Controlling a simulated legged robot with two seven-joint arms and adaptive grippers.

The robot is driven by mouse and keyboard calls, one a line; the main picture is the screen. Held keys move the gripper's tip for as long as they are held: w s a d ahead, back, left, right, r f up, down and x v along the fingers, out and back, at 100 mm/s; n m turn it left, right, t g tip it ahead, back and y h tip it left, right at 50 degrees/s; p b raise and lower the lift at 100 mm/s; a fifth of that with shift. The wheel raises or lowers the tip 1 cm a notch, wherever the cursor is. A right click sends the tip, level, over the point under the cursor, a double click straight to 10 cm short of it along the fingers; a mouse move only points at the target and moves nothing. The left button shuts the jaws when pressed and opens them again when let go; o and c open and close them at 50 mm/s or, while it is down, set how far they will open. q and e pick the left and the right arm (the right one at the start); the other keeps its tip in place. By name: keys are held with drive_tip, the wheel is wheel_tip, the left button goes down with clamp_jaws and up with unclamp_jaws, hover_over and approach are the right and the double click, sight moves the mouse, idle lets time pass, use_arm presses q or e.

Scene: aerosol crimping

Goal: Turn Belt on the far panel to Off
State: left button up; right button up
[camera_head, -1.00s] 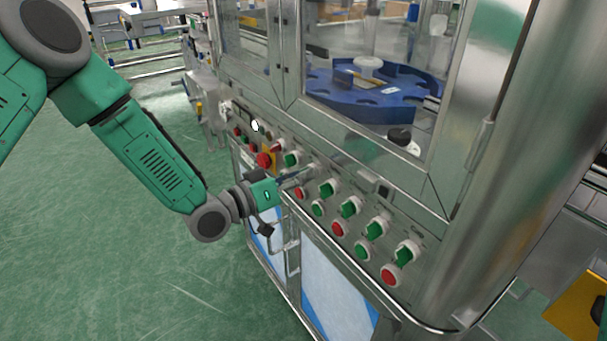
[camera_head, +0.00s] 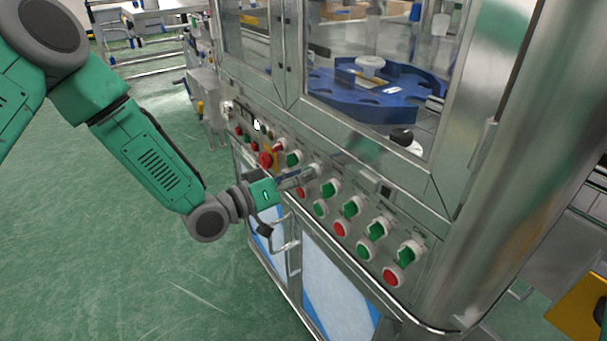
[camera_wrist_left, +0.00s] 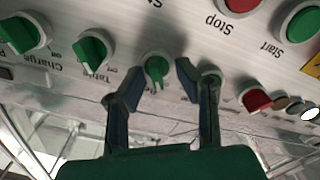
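The far panel (camera_wrist_left: 232,55) is a metal control strip, upside down in the left wrist view. My left gripper (camera_wrist_left: 160,75) is open there, one finger on each side of a small green selector knob (camera_wrist_left: 157,68). Contact with the knob cannot be told, and its name label is not readable. Beside it are green knobs labelled Table (camera_wrist_left: 92,52) and Charge (camera_wrist_left: 26,34). Another round switch (camera_wrist_left: 211,76) is partly hidden behind the finger on the right. In the head view, my left gripper (camera_head: 302,178) is at the panel's middle. My right gripper is not in view.
Red Stop (camera_wrist_left: 238,3) and green Start (camera_wrist_left: 301,22) buttons sit close to the fingers. A red switch (camera_wrist_left: 257,100) is at the right. In the head view, a door handle (camera_head: 290,243) projects below the panel. Open green floor (camera_head: 120,260) lies left of the machine.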

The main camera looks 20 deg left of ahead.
use_arm(q)
drive_tip(key=v, duration=1.1)
drive_tip(key=shift+s+a, duration=0.15)
drive_tip(key=shift+a, duration=0.1)
drive_tip(key=shift+f, duration=0.15)
drive_tip(key=s+d+f+g+y, duration=0.1)
drive_tip(key=s+f+g+y, duration=0.2)
drive_tip(key=s+f, duration=0.35)
drive_tip(key=s+d+f+g+y, duration=0.1)
drive_tip(key=s+f+g+y, duration=0.2)
drive_tip(key=f, duration=0.7)
drive_tip(key=s+a+f+g+y, duration=0.2)
drive_tip(key=s+a+f+g, duration=0.1)
drive_tip(key=s, duration=0.6)
drive_tip(key=s+a+f+g+y, duration=0.2)
drive_tip(key=s+f+g+y, duration=0.1)
drive_tip(key=s, duration=0.5)
wheel_tip(320, 180, down, 2)
drive_tip(key=shift+s+a+f+n+g, duration=0.1)
drive_tip(key=shift+s+a+n+g, duration=0.3)
drive_tip(key=shift+g, duration=0.4)
